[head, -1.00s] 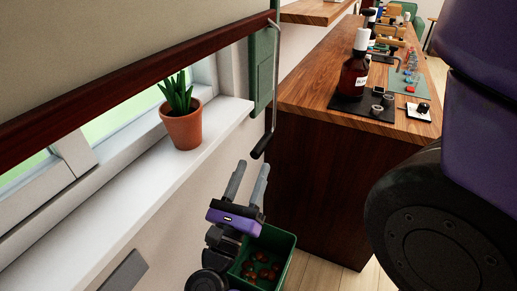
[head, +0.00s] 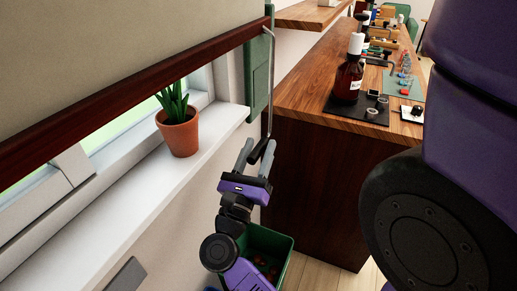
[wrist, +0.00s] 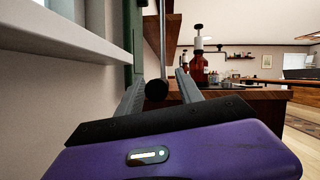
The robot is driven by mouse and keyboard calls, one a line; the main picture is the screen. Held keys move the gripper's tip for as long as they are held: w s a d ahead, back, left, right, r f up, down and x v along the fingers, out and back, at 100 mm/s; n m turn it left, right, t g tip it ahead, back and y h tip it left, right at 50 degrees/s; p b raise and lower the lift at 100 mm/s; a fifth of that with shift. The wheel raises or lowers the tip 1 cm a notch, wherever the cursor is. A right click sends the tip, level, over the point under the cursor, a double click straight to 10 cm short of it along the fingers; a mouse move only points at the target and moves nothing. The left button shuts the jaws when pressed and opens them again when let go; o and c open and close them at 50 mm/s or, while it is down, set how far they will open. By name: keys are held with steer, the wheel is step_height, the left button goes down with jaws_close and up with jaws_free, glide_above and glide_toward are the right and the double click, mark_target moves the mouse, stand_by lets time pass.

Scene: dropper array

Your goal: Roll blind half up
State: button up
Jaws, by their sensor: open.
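The beige blind (head: 110,50) hangs in front of the window at the left, with a dark red-brown bottom bar (head: 130,80). A grey crank rod (head: 270,85) hangs beside the green wall box at the window's right end. Its black handle (head: 259,151) angles down to the left, and its round black end shows in the wrist view (wrist: 156,91). My gripper (head: 258,155) is open, with its two grey fingers on either side of the handle. In the wrist view the handle end appears between the fingers; whether either finger touches it I cannot tell.
A potted plant (head: 178,130) stands on the white sill (head: 150,185), left of my gripper. A wooden counter (head: 305,105) with a brown bottle (head: 348,78) is at the right. A green bin (head: 285,245) stands on the floor below my arm.

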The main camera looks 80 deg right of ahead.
steer(key=shift+c, duration=0.2)
jaws_close()
stand_by(1.1)
